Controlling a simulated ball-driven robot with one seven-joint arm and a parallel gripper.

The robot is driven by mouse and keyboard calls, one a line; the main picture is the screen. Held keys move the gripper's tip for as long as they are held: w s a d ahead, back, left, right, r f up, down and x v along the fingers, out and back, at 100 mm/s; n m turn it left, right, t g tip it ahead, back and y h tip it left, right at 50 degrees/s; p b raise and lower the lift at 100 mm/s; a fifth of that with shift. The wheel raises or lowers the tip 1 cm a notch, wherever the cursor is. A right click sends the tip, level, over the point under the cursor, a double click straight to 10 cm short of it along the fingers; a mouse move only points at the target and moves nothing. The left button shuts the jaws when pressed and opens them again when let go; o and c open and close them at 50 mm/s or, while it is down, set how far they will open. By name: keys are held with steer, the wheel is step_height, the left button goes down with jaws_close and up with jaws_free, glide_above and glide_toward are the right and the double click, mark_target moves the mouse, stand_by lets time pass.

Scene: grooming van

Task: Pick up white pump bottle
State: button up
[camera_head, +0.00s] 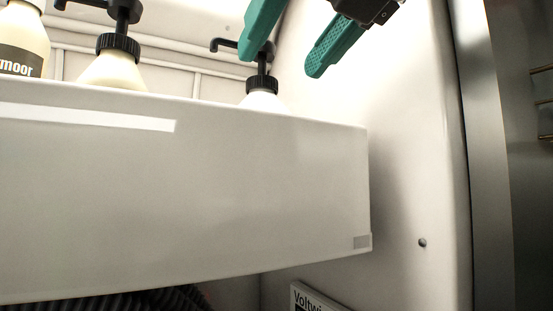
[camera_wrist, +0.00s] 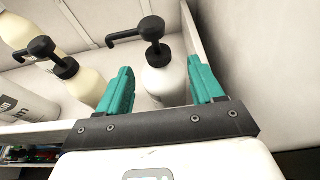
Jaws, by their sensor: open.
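The white pump bottle (camera_head: 264,99) stands at the right end of a white shelf bin, with its black pump up. In the head view the bin's front wall hides most of its body. In the wrist view the bottle (camera_wrist: 166,82) shows between my two green fingers, its nozzle pointing left. My gripper (camera_head: 281,64) is open and empty, above the bin's right end. One finger overlaps the pump in the head view. It also shows in the wrist view (camera_wrist: 160,66). I cannot tell whether a finger touches the bottle.
The white bin (camera_head: 200,190) has a tall front wall. A cream pump bottle (camera_head: 112,70) and a labelled bottle (camera_head: 22,45) stand to the left in it. A pale side wall (camera_head: 410,130) is close on the right, with a metal post beyond.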

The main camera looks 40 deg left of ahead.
mark_target(268, 77)
steer(key=x, duration=0.3)
steer(key=shift+w+r+p, duration=0.1)
steer(key=shift+p, duration=0.2)
steer(key=p+x, duration=0.2)
steer(key=x, duration=0.2)
steer(key=shift+a, duration=0.35)
steer(key=shift+w+a+f, duration=0.1)
steer(key=shift+a+f, duration=0.15)
steer(key=shift+a, duration=0.05)
jaws_close()
